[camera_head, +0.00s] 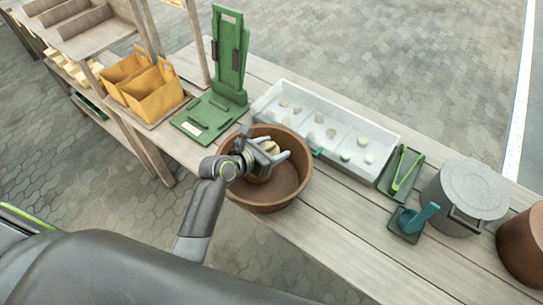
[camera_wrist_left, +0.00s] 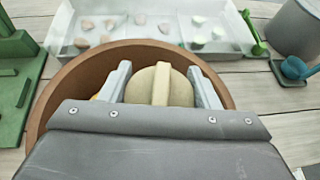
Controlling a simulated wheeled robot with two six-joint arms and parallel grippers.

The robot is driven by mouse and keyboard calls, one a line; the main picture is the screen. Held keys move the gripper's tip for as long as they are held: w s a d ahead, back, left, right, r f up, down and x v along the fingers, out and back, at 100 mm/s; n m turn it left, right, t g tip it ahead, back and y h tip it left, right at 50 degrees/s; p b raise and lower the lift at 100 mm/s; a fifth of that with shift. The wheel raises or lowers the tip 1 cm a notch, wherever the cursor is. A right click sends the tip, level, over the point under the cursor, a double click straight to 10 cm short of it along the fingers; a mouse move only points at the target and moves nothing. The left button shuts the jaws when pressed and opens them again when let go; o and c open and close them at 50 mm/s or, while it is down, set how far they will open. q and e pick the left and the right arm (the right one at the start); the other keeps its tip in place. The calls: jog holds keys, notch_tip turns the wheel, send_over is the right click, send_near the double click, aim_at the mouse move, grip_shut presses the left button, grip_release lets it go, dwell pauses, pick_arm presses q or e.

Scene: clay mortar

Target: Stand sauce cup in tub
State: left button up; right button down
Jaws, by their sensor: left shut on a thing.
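A brown round tub (camera_head: 288,200) stands on the wooden table; its rim also shows in the wrist view (camera_wrist_left: 60,92). My left gripper (camera_head: 272,155) is inside the tub's outline. It is shut on a tan round thing with a raised bar, which I take to be the sauce cup (camera_head: 270,147). In the wrist view the sauce cup (camera_wrist_left: 178,88) sits between the two grey fingers, bar upward in the picture. I cannot tell whether the cup touches the tub floor. My right gripper is not in view.
A white sectioned tray (camera_head: 376,132) with several small pieces lies behind the tub. A green stand (camera_head: 212,112) is at left. Green tongs (camera_head: 406,170), a teal scoop (camera_head: 416,218) and a grey lidded pot (camera_head: 462,200) are at right. The front table planks are clear.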

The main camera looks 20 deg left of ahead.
pick_arm(q)
jog(key=shift+f, duration=1.5)
jog(key=shift+f, duration=0.25)
jog(key=shift+f, duration=0.4)
jog(key=o, duration=1)
jog(key=shift+r, duration=0.55)
jog(key=v, duration=1.2)
